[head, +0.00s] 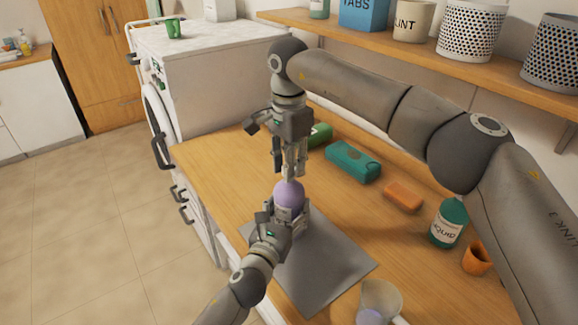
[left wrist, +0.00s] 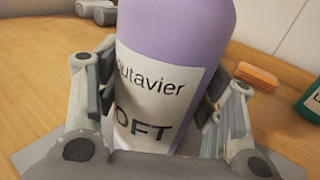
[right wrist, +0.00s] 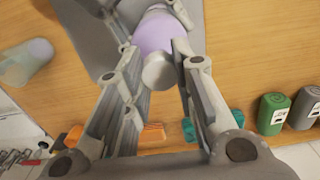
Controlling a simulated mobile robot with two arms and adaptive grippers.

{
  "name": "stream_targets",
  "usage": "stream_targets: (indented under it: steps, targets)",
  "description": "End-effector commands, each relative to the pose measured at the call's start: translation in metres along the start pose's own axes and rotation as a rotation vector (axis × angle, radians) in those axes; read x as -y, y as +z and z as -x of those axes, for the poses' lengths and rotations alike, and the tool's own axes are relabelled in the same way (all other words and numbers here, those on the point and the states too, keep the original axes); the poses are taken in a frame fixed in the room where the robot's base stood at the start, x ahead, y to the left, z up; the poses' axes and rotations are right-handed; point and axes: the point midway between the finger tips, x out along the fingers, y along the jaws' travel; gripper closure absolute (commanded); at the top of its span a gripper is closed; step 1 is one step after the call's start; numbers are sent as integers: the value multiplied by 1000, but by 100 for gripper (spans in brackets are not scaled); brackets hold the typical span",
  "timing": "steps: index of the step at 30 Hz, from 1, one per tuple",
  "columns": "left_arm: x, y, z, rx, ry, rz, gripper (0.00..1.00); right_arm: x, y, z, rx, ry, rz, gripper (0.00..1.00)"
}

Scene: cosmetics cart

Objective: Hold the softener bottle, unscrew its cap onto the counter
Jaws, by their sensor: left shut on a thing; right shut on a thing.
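The softener bottle (head: 289,194) is purple and stands upright over the grey mat. Its white label faces the left wrist camera (left wrist: 150,95). My left gripper (head: 284,214) is shut around the bottle's body, one finger on each side. My right gripper (head: 291,171) comes down from above and is shut on the cap at the bottle's top. In the right wrist view the cap (right wrist: 158,72) is pale grey, sits on the purple bottle and lies between the fingers. Whether its thread is loosened cannot be seen.
The grey mat (head: 335,272) lies on the wooden counter. A translucent cup (head: 383,297) with purple in it is at the front. A teal pack (head: 352,161), orange soap (head: 403,196), teal bottle (head: 449,222) and orange cup (head: 478,257) stand right. A shelf (head: 425,50) runs behind.

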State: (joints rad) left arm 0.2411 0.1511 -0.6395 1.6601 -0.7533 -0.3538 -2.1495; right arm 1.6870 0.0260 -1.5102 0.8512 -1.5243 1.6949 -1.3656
Motion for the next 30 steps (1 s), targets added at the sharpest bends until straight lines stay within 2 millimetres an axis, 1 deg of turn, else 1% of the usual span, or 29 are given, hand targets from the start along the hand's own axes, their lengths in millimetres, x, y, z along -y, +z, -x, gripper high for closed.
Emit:
stream_targets:
  steps: [6,17,20,23,27,30]
  targets:
    - [0,0,0,-1,1,0,100,0,0,8,-1,0,1,100]
    - [0,0,0,-1,1,0,100,0,0,10,-1,0,1,100]
    - [0,0,0,-1,1,0,100,0,0,13,-1,-1,0,100]
    - [0,0,0,-1,1,0,100,0,0,22,-1,-2,-1,100]
    - [0,0,0,-1,1,0,100,0,0,41,-1,-3,0,100]
    - [0,0,0,-1,1,0,100,0,0,49,0,-1,0,100]
